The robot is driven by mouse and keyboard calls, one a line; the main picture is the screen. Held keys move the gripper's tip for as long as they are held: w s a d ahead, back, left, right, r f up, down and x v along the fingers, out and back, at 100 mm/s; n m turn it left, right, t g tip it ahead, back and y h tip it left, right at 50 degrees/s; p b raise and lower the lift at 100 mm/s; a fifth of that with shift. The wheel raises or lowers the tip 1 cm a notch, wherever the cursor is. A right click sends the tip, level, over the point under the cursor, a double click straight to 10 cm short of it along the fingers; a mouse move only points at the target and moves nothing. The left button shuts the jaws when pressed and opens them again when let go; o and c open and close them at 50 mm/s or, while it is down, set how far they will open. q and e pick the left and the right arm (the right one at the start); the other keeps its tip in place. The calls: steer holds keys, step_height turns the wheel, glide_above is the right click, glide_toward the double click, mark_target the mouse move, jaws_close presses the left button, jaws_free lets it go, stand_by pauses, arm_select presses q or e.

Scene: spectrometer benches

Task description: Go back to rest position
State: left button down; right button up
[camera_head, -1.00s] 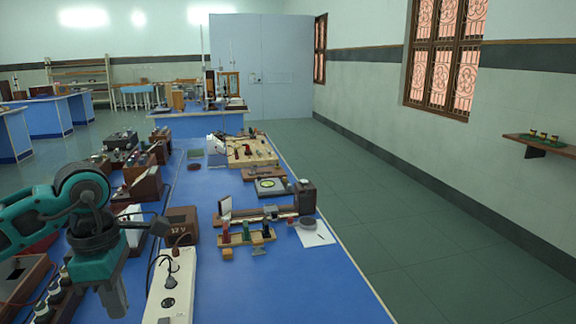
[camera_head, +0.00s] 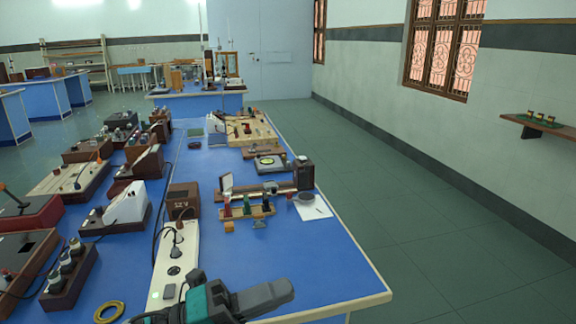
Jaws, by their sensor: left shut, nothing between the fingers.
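My left gripper (camera_head: 284,292) shows at the bottom of the head view, its teal body (camera_head: 202,303) with a dark grey end pointing right. It is shut and empty, low in the picture at the near end of the blue bench (camera_head: 315,270). It covers part of the bench and the near end of the white power strip (camera_head: 178,250). My right gripper is out of view.
A brown 12 V box (camera_head: 183,200), a bench instrument (camera_head: 265,192), a small terminal board (camera_head: 247,212) and a white paper (camera_head: 313,207) stand beyond. Several boxes crowd the left side. A yellow ring (camera_head: 108,312) lies near. The bench's right front is clear.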

arm_select(q)
steer(key=w+a+f+n+t+y, duration=0.1)
steer(key=a+f+n+t+y, duration=0.5)
steer(key=n, duration=0.6)
steer(key=w+a+f+n+t+y, duration=0.1)
steer(key=a+f+n+t+y, duration=0.4)
steer(key=f+n+y, duration=0.6)
steer(key=s+a+f+n+g+y, duration=0.1)
steer(key=s+a+f+n+g, duration=0.3)
steer(key=s+f+n, duration=0.5)
step_height(320, 180, down, 3)
steer(key=shift+s+a+r+n+g+y, duration=0.2)
steer(key=shift+s+a+n+g+y, duration=0.15)
steer(key=shift+s+g, duration=0.5)
steer(key=shift+s, duration=0.1)
steer(key=shift+r, duration=0.1)
